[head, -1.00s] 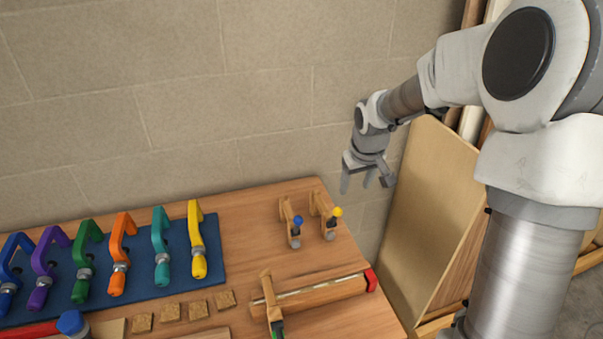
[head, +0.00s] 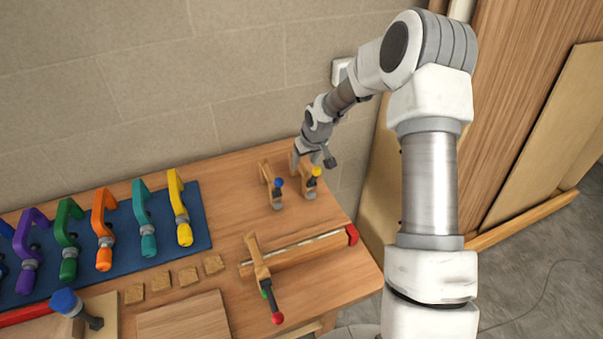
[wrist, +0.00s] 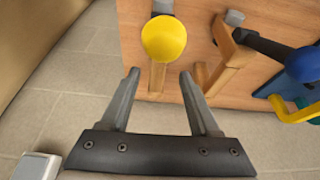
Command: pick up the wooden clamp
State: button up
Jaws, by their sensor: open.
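A small wooden clamp with a yellow knob (head: 316,172) stands at the back right of the workbench; its knob also shows in the wrist view (wrist: 168,40). A similar wooden clamp with a blue knob (head: 267,173) stands just left of it, and it shows at the right in the wrist view (wrist: 227,62). My gripper (head: 313,158) is open and empty, close above the yellow-knobbed clamp. In the wrist view my gripper (wrist: 159,73) has that clamp's wooden bar lying between and beyond its fingertips. I cannot tell whether they touch.
A larger wooden clamp with a red-tipped handle (head: 257,262) sits on a long wooden bar (head: 300,253) nearer the front. Several coloured clamps lie on a blue mat (head: 203,222) at left. A wall stands behind the bench, and wooden boards lean at right.

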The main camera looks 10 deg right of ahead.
aim_at(302, 165)
jog(key=shift+w+p+x, duration=0.15)
jog(key=shift+p+x, duration=0.2)
jog(key=shift+x, duration=1.2)
jog(key=shift+w+p+x, duration=0.15)
jog(key=shift+p+x, duration=0.15)
jog(key=shift+x, duration=1.25)
jog(key=shift+r, duration=0.15)
grip_shut()
